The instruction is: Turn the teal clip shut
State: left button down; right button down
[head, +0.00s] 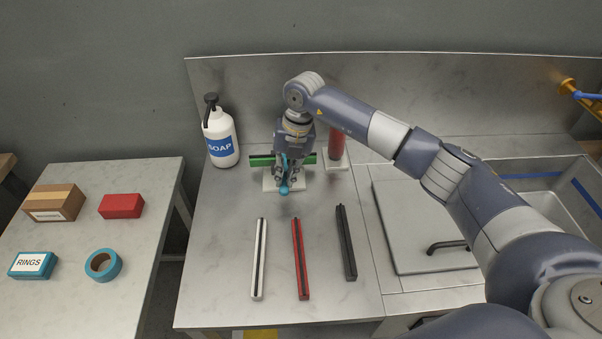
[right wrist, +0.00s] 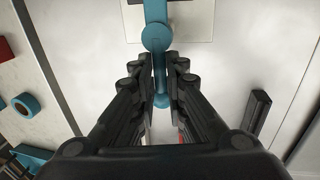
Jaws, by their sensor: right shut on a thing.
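The teal clip (head: 284,188) is partly hidden by my right gripper (head: 287,177) in the head view. It stands at a pale base plate (head: 269,184) on the steel counter. In the right wrist view the clip (right wrist: 156,37) has a round teal joint at the top and a narrow lever with a round end running down between the fingers. My right gripper (right wrist: 160,80) is shut on this lever. A green bar (head: 305,158) with a dark part lies across behind the gripper; its middle is hidden. My left gripper is not in view.
White (head: 259,260), red (head: 300,260) and black (head: 346,242) bars lie in front. A soap bottle (head: 221,140) stands left; a red cylinder (head: 337,142) stands close on the right. A sink (head: 540,190) is farther right. The counter between clip and bars is clear.

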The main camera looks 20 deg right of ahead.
jog(key=shift+s+f, duration=0.1)
jog(key=shift+f, duration=0.05)
jog(key=c, duration=1.6)
grip_release()
jog(key=shift+c, duration=0.2)
notch_tip(320, 180, up, 12)
jog(key=d, duration=0.2)
jog(key=shift+s, duration=0.35)
jog(key=shift+d, duration=0.1)
